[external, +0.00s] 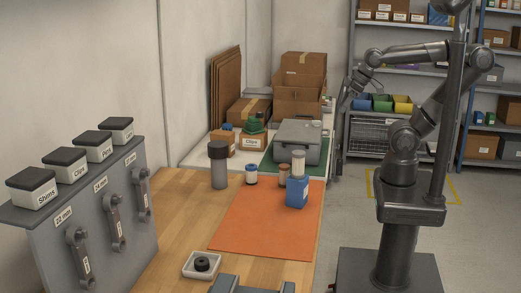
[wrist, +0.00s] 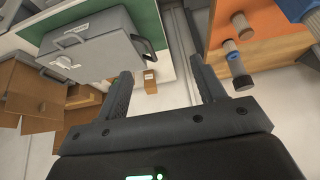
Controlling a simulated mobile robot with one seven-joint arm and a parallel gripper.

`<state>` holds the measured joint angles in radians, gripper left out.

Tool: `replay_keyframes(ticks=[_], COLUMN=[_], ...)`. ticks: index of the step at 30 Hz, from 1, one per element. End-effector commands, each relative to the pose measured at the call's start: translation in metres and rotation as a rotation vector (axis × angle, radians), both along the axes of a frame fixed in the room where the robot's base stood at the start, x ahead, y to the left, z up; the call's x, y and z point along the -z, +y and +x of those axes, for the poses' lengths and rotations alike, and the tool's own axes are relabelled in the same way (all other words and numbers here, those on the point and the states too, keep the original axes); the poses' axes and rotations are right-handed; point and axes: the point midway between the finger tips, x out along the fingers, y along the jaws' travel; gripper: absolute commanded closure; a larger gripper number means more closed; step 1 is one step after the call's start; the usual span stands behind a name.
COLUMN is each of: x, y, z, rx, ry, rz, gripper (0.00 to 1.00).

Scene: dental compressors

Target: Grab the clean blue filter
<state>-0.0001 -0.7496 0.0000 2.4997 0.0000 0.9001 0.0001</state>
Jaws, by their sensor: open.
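In the wrist view, a cylinder with a blue ring (wrist: 236,64) and another grey-brown cylinder (wrist: 242,25) appear at upper right, beside part of a blue object (wrist: 298,8). My gripper (wrist: 166,73) is open and empty, apart from these things. In the external view my arm reaches beyond the table's right side; its fingertips are hard to make out.
A dark grey cylinder (external: 218,165) stands left of the small filter. A grey case (external: 297,142) and cardboard boxes (external: 300,95) stand behind. The orange mat (external: 255,222) is mostly clear in front. A labelled bin rack (external: 95,205) is at left.

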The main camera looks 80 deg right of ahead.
Motion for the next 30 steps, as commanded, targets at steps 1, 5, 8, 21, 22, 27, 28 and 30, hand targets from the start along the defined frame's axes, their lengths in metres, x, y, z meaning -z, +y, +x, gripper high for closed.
replay_keyframes(ticks=[1, 5, 8, 21, 22, 27, 28, 30], x=[-0.001, -0.006, -0.013, -0.020, -0.018, -0.003, 0.001, 0.010], y=[0.001, 0.005, 0.012, 0.068, 0.073, 0.104, 0.110, 0.124], z=[0.001, 0.014, 0.035, 0.151, 0.159, 0.202, 0.210, 0.226], rx=[-0.001, -0.009, -0.020, -0.069, -0.073, -0.090, -0.092, -0.099], ry=[0.002, 0.023, 0.055, 0.218, 0.230, 0.293, 0.303, 0.330], rz=[0.000, 0.004, 0.008, 0.016, 0.016, 0.011, 0.010, 0.006], gripper=[0.37, 0.37, 0.37, 0.37, 0.37, 0.37, 0.37, 0.37])
